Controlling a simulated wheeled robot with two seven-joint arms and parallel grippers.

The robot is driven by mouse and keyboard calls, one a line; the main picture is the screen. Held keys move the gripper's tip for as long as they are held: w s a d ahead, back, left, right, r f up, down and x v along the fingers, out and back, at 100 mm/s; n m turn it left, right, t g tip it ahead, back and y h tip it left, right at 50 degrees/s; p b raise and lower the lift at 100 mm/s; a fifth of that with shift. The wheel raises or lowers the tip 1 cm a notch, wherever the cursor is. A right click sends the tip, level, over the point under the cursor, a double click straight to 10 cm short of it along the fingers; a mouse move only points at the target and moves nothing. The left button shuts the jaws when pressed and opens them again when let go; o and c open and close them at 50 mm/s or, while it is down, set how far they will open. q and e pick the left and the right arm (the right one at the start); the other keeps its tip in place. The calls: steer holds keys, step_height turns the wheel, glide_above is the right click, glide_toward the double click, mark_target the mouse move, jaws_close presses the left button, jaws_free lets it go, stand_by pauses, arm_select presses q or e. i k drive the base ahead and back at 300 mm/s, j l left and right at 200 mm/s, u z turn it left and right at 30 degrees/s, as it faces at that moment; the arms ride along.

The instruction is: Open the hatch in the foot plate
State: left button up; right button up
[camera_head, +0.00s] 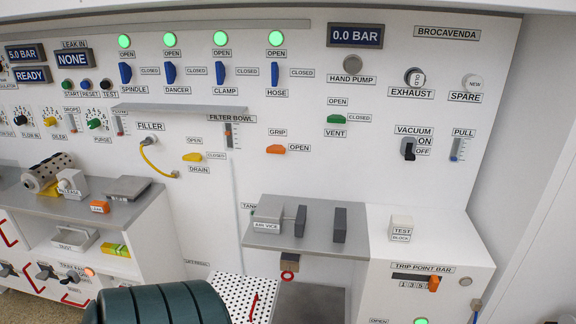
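A white perforated plate (240,291) shows at the bottom middle, low down in front of the panel; it may be the foot plate. A thin red handle-like bar (254,306) lies on it near its right side. The lower part of the plate is cut off by the picture edge. I cannot make out a hatch outline, nor whether one is open or shut. Neither of my grippers is in view.
A dark green ribbed rounded body (160,305) stands left of the plate. A grey shelf with a vice (270,222) juts out above it. A white cabinet (440,245) stands at right, a bench (85,207) at left. The panel carries several levers.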

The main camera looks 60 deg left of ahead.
mark_target(245, 304)
steer(key=u, duration=2.35)
